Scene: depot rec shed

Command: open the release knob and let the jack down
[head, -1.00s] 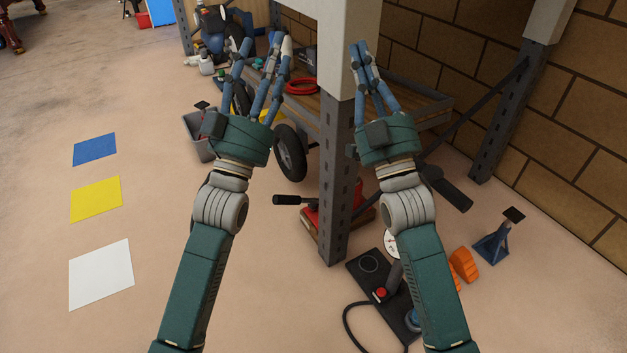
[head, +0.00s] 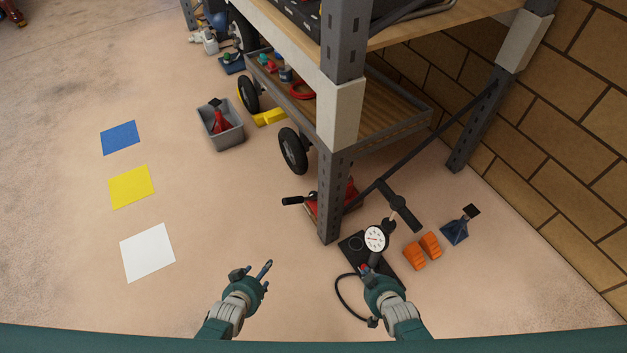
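A red jack (head: 352,196) sits low on the floor at the front post of the rack, partly hidden behind that post. A black handle or knob (head: 294,200) sticks out to its left; I cannot tell whether it is the release knob. My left gripper (head: 256,270) is over bare floor, below and left of the jack, with fingers apart and nothing between them. My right gripper (head: 367,270) is in front of the black base of a gauge pump, well below the jack in the picture. Its fingers are too foreshortened to read. Neither gripper touches the jack.
The pump has a round gauge (head: 375,239) and a black T-handle (head: 399,206). Orange chocks (head: 422,251) and a blue stand (head: 455,232) are right. The steel post (head: 331,196) stands beside the jack. A grey bin (head: 231,138) is left.

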